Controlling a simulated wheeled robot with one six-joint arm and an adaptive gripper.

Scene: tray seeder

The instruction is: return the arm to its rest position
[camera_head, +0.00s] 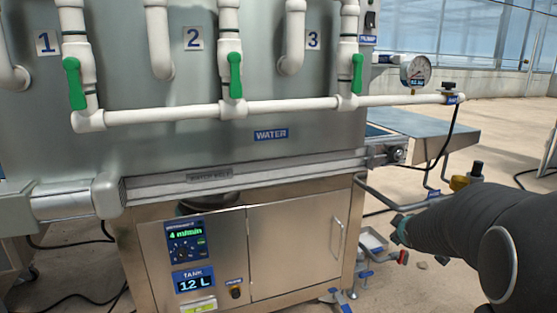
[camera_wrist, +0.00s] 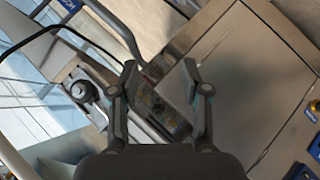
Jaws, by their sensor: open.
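My gripper (camera_wrist: 160,82) shows in the wrist view with its two fingers apart and nothing between them. Behind the fingers are a steel cabinet and a bent grey rail, seen at a tilt. In the head view my dark arm comes in from the right edge at lower right. The fingers are hardly visible there, at the arm's far end near the cabinet's right side. I cannot tell from the head view how far they are from the machine.
The steel cabinet (camera_head: 290,245) has a door handle and a display panel (camera_head: 187,242). White pipes carry green valve handles (camera_head: 235,75). A pressure gauge (camera_head: 415,70) is at upper right. A conveyor (camera_head: 430,130) extends right.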

